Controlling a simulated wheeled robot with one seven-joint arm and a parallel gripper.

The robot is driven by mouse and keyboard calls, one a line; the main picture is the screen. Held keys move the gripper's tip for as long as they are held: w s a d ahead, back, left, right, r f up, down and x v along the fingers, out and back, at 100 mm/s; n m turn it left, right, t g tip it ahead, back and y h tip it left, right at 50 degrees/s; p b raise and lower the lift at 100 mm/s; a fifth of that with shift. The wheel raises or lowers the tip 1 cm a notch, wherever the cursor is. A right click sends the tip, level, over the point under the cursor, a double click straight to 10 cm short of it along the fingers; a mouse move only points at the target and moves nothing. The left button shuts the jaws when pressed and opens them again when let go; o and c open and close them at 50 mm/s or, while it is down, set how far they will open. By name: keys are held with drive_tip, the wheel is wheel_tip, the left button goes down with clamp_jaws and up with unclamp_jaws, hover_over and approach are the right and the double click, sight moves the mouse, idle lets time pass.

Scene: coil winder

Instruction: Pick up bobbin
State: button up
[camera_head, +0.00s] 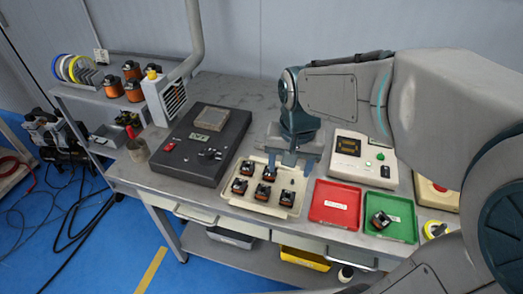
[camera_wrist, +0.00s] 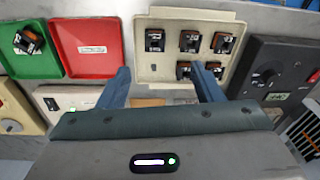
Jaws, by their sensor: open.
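Several small black bobbins with copper-coloured windings sit in a cream tray (camera_head: 226,196) on the bench. One bobbin (camera_head: 270,173) is at the back right of the group, close to my gripper (camera_head: 289,162). Others are the front right bobbin (camera_head: 287,198) and the front left bobbin (camera_head: 239,186). My gripper is open and empty, pointing down over the tray's back right part. In the wrist view my gripper (camera_wrist: 161,68) has its fingers spread over the tray's empty corner, with a bobbin (camera_wrist: 183,69) beside the right finger. Another bobbin (camera_head: 380,220) lies in the green tray.
A red tray (camera_head: 336,204) and the green tray (camera_head: 401,224) stand right of the cream tray. A black winder unit (camera_head: 190,145) stands to its left, and a beige tester (camera_head: 364,158) behind the red tray. A rack with larger coils (camera_head: 132,90) is at the far left.

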drive_tip(key=m+g+p, duration=0.1)
drive_tip(key=m, duration=0.1)
hover_over(263, 188)
drive_tip(key=f, duration=0.8)
drive_tip(key=shift+s+a+f, duration=0.1)
drive_tip(key=shift+a+f, duration=0.1)
drive_tip(key=shift+a, duration=0.05)
drive_tip(key=shift+s+d+f, duration=0.1)
drive_tip(key=shift+s+f, duration=0.05)
drive_tip(key=shift+f, duration=1.2)
drive_tip(key=shift+s+d+f, duration=0.1)
drive_tip(key=shift+f, duration=1.25)
drive_tip(key=shift+c, duration=0.3)
drive_tip(key=c, duration=1)
